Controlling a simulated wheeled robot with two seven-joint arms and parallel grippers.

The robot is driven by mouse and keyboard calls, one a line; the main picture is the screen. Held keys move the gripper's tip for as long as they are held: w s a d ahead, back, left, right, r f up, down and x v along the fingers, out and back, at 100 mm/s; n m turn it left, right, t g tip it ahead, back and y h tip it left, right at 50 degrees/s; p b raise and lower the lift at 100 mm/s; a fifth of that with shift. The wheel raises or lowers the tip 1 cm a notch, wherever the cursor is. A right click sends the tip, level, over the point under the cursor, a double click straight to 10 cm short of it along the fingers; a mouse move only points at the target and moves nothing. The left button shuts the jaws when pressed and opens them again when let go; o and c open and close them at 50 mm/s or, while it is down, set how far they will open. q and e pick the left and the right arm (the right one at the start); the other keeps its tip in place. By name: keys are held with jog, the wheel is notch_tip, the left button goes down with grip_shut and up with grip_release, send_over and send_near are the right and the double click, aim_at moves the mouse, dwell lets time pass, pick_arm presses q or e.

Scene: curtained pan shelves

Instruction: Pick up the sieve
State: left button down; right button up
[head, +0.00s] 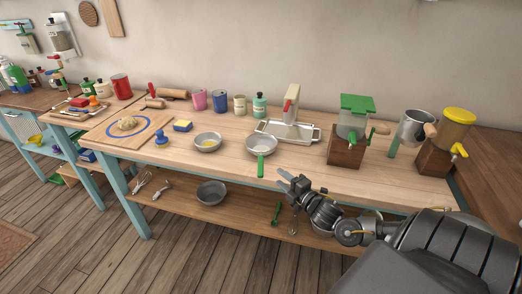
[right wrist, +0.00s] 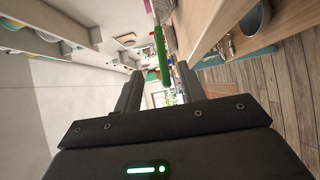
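The sieve (head: 262,146) is a pale round bowl with a green handle, standing on the wooden worktop near its front edge. Its handle points towards the front edge, towards my right gripper. My right gripper (head: 281,180) is at the worktop's front edge, just right of and nearer than the handle's end. Its two fingers are apart and nothing is held. In the right wrist view a long green handle (right wrist: 161,52) shows ahead, roughly in line with the gap between the fingers (right wrist: 160,88); contact cannot be seen. My left gripper is out of view.
A metal bowl (head: 208,142) stands left of the sieve, and a metal tray (head: 304,134) with a press stands behind it. A green-lidded grinder (head: 351,130) stands to the right. The lower shelf holds a dark bowl (head: 211,193) and a green utensil (head: 277,213).

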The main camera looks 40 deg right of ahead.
aim_at(262, 164)
jog(key=w+p, duration=0.1)
jog(key=w, duration=0.2)
jog(key=w+p, duration=0.1)
jog(key=w, duration=0.3)
jog(key=w+p, duration=0.1)
jog(key=w, duration=0.2)
jog(key=shift+w+a+f, duration=0.15)
jog(key=shift+w+f, duration=0.1)
jog(key=shift+w, duration=0.15)
jog(key=shift+s, duration=0.1)
jog(key=shift+c, duration=0.4)
grip_shut()
